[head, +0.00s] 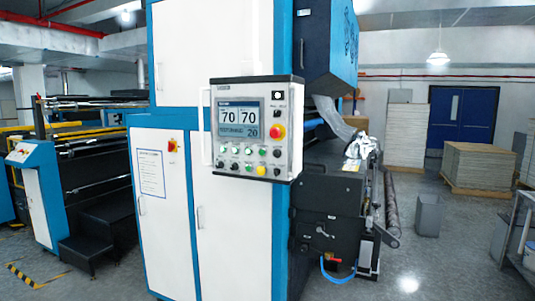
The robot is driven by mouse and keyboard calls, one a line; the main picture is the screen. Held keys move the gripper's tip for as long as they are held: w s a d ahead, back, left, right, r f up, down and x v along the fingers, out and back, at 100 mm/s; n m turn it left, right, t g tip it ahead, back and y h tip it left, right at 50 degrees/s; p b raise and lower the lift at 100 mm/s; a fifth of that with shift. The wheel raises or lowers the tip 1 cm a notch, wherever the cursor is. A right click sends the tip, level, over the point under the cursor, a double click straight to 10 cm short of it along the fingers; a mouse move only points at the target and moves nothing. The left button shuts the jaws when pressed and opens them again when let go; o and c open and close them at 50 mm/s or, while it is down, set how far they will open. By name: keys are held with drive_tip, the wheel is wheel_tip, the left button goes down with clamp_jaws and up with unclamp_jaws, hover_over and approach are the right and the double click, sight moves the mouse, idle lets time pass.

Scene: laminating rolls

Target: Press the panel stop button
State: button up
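The control panel (240,153) is a grey box on the front of the white and blue machine (230,230), near the middle of the head view. It has a screen (239,119) with two readings of 70 and one of 20. A red mushroom-shaped button (278,131) with yellow around its base sits to the right of the screen. Rows of small buttons, several of them green, lie below the screen. A yellow button (261,170) is at the lower right of these. My gripper is not in view.
A red and yellow switch (173,145) is on the left cabinet door. A handle (206,127) stands out along the panel's left edge. Dark rollers and machinery (335,215) stick out at the right. A grey bin (429,215) and stacked pallets (478,165) stand farther right. The floor between is clear.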

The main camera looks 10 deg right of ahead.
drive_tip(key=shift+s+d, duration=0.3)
